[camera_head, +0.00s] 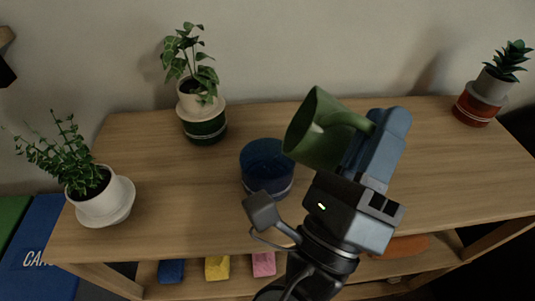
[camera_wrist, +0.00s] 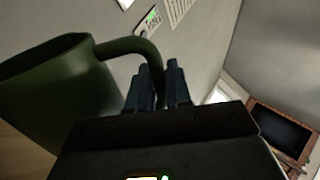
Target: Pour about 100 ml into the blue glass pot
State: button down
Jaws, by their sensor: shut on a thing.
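The blue glass pot (camera_head: 266,168) stands upright on the wooden shelf top, near its middle. My gripper (camera_head: 372,142) is shut on the handle of a green jug (camera_head: 318,133), to the right of the blue pot and above the shelf. The jug is tilted, with its open mouth up and to the left. In the wrist view the green jug (camera_wrist: 58,92) fills the left side, and its handle passes between my fingers (camera_wrist: 158,88). I cannot see any liquid or stream. The inside of the blue pot is dark, so its contents cannot be told.
A plant in a dark green and white pot (camera_head: 204,122) stands at the back left. A plant in a white pot (camera_head: 101,205) stands at the left end. A plant in a red and grey pot (camera_head: 473,107) stands at the right end. The right part of the shelf top (camera_head: 440,165) is clear.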

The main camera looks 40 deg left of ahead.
jog(key=shift+s+a, duration=0.1)
jog(key=shift+a, duration=0.2)
jog(key=shift+s+a+n+y+b, duration=0.25)
jog(key=shift+a+n+y+b, duration=0.15)
jog(key=shift+n+y, duration=0.15)
jog(key=shift+s+d+n+y+b, duration=0.15)
jog(key=shift+n+y+b, duration=0.3)
jog(key=shift+n+y, duration=0.3)
jog(key=shift+s+a+r+n, duration=0.1)
jog(key=shift+a+n, duration=0.1)
jog(key=shift+n, duration=0.3)
dwell(0.3)
